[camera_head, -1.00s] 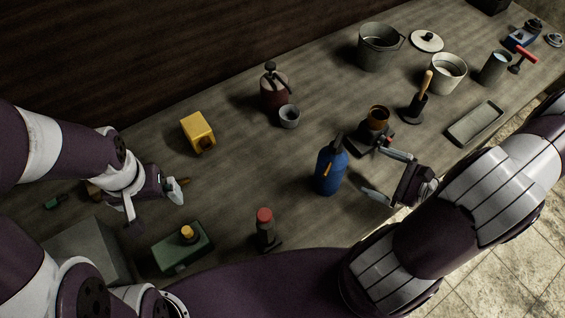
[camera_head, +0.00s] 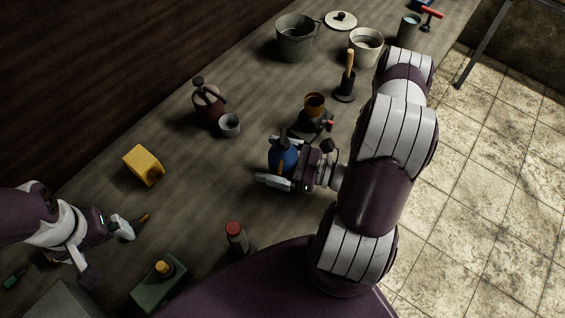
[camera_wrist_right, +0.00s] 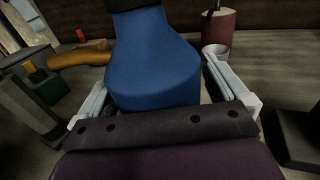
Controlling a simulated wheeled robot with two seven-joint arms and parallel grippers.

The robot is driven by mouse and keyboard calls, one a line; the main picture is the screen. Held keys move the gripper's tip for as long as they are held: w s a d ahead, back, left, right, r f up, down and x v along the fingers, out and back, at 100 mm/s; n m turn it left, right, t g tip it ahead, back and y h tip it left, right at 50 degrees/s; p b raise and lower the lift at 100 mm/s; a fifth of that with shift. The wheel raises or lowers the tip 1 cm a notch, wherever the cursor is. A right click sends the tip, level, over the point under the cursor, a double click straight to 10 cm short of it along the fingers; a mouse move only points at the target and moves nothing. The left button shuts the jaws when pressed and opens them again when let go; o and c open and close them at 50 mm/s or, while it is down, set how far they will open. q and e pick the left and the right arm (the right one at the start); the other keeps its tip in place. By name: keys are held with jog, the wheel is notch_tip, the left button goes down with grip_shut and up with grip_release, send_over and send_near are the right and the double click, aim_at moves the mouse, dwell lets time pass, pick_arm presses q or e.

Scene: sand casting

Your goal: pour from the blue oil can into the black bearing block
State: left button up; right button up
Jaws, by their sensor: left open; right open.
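The blue oil can (camera_head: 285,158) stands upright on the bench in the head view, partly hidden by my right gripper. It fills the middle of the right wrist view (camera_wrist_right: 150,62), its top cut off. My right gripper (camera_head: 280,162) is open, with one finger on either side of the can. Whether the fingers touch it I cannot tell. A dark block (camera_head: 305,124) with a bronze cup on top, probably the black bearing block, stands just behind the can. My left gripper (camera_head: 122,230) is open and empty at the lower left, near a small orange-brown handle (camera_head: 144,217).
A dark red can (camera_head: 206,104) and a small grey cup (camera_head: 229,125) stand behind left of the oil can. Buckets stand at the back.

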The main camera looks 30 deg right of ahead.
jog(key=shift+s, duration=0.1)
jog(key=c, duration=1.5)
jog(key=shift+o, duration=0.2)
jog(key=shift+r, duration=0.1)
